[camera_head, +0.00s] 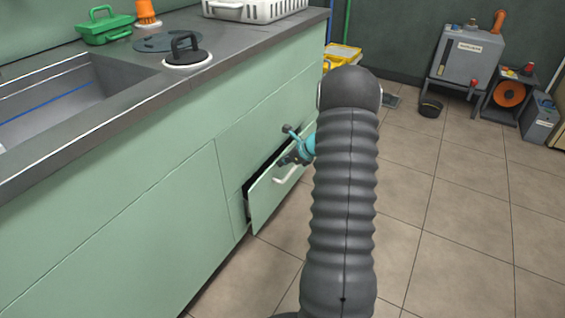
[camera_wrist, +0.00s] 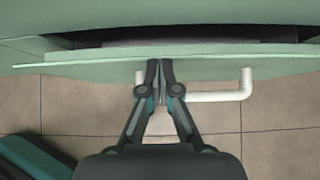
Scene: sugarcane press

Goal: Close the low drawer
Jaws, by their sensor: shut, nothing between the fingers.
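The low drawer (camera_head: 264,201) is a pale green front in the cabinet under the counter. It stands partly open, with a dark gap between it and the cabinet. Its white bar handle (camera_head: 285,175) is on the front face, and the handle also shows in the wrist view (camera_wrist: 222,96). My gripper (camera_wrist: 160,66) is shut and empty. Its fingertips are at the drawer's front panel, beside the handle's left part; I cannot tell whether they touch it. In the head view my arm hides the right part of the drawer.
A grey counter (camera_head: 118,100) with a sink (camera_head: 60,95) runs above the cabinet (camera_head: 150,200). A yellow container (camera_head: 343,54) is on the floor beyond the cabinet's end. A grey machine (camera_head: 466,55) stands at the back wall.

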